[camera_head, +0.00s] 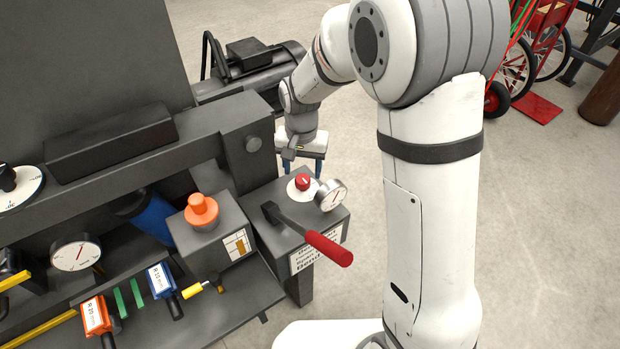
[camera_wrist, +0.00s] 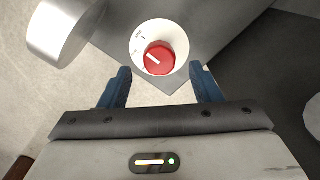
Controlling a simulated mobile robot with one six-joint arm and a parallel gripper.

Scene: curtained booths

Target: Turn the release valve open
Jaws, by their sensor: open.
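The release valve is most likely the small red knob (camera_head: 303,181) on a round white dial plate on top of a grey box (camera_head: 270,200). In the wrist view the red knob (camera_wrist: 159,59) has a white pointer line and sits on a white disc (camera_wrist: 176,34) with small markings. My gripper (camera_head: 301,170) is just behind the knob in the head view, fingers pointing down. In the wrist view its two blue fingers (camera_wrist: 160,78) are apart and empty, below and to either side of the knob. I see no contact with the knob.
A round gauge (camera_head: 331,195) stands right beside the knob. A lever with a red handle (camera_head: 329,249) sticks out at the box's front. An orange knob (camera_head: 201,210) is on the block to the left. Open floor (camera_head: 540,230) lies to the right.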

